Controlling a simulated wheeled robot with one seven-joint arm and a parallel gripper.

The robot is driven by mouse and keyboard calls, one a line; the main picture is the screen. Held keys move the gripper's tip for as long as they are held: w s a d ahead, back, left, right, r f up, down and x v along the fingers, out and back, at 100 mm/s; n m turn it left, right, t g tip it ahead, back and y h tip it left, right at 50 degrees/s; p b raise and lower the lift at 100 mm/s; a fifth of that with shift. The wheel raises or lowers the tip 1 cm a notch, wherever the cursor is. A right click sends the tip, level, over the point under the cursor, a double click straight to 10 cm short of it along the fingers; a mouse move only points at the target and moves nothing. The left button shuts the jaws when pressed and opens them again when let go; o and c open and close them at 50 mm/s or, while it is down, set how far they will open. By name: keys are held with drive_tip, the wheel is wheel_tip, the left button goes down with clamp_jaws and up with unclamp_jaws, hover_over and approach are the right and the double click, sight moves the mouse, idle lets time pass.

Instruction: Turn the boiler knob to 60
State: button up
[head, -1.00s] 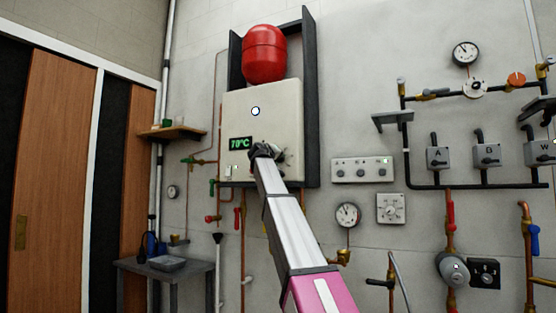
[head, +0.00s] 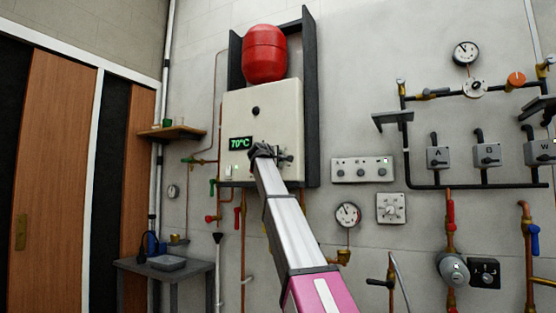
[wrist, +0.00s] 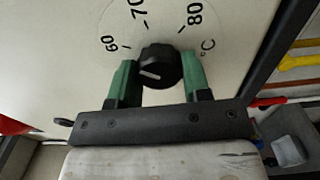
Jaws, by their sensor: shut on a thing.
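The boiler (head: 285,110) is a cream box on the wall, and its green display (head: 240,143) reads 70°C. In the wrist view the black boiler knob (wrist: 160,62) sits between the two green fingers of my gripper (wrist: 160,78), which is shut on it. The knob has a short white mark towards its lower left, pointing left. Around it the dial shows 60 (wrist: 110,44) at left, 70 above and 80 (wrist: 194,15) at upper right. In the head view my gripper (head: 268,152) is at the boiler front, and my arm hides the knob.
A red tank (head: 265,55) sits above the boiler. A switch panel (head: 362,170), a gauge (head: 347,214) and a smaller dial (head: 391,208) are on the wall to the right. Pipes and a grey table (head: 165,267) are at lower left.

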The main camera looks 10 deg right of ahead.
drive_tip(key=shift+n, duration=0.7)
drive_tip(key=o, duration=0.9)
drive_tip(key=shift+o, duration=0.2)
drive_tip(key=shift+s+a, duration=0.1)
drive_tip(key=v, duration=1)
drive_tip(key=shift+s+a, duration=0.2)
drive_tip(key=shift+s, duration=0.05)
